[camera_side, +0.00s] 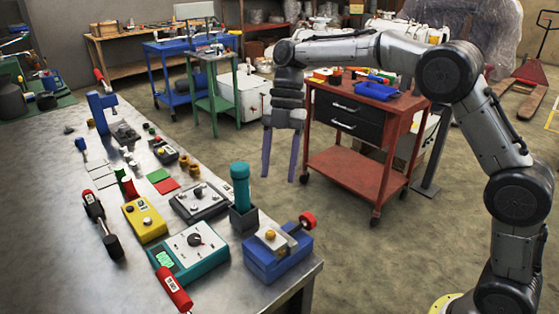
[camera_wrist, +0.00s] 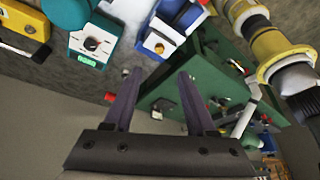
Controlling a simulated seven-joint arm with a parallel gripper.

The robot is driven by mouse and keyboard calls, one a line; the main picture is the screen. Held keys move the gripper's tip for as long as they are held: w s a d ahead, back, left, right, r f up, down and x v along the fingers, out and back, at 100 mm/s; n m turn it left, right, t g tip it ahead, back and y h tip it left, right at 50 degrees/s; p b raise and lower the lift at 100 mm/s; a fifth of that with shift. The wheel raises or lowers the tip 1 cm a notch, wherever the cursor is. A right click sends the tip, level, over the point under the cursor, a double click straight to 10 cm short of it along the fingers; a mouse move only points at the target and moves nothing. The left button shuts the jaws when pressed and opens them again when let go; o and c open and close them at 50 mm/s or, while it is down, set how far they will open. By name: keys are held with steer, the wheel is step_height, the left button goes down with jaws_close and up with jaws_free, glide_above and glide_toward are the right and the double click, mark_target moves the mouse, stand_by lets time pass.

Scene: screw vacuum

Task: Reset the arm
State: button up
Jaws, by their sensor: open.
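My gripper (camera_side: 281,178) hangs from my bent arm in the side view, its two purple-grey fingers pointing down. The fingers are apart with nothing between them. It is above the floor, just past the far right edge of the workbench as pictured. In the wrist view my gripper (camera_wrist: 154,86) also shows open and empty, its fingers spread over a background of bench devices and a green surface.
The metal workbench (camera_side: 62,245) holds a teal device (camera_side: 188,252), a blue vise-like block (camera_side: 275,255), a teal cylinder (camera_side: 240,185) and a yellow box (camera_side: 144,220). A red cart (camera_side: 350,172) stands behind my gripper. Floor between them is free.

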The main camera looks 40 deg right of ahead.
steer(key=shift+w+d+r, duration=0.1)
steer(key=shift+d+r, duration=0.1)
steer(key=shift+r, duration=0.35)
steer(key=s+d+r+m+t+h, duration=0.1)
steer(key=s+d+r+m+t, duration=0.1)
steer(key=s+r, duration=0.45)
steer(key=s+d+r+m+t, duration=0.2)
steer(key=s+r+m, duration=0.15)
steer(key=s, duration=0.55)
steer(key=s+d+f+m+t+h, duration=0.3)
steer(key=s+f+m, duration=0.7)
steer(key=m, duration=0.8)
steer(key=shift+s+d+f+t, duration=0.4)
steer(key=shift+s+d+t, duration=0.1)
steer(key=shift+s+d, duration=0.7)
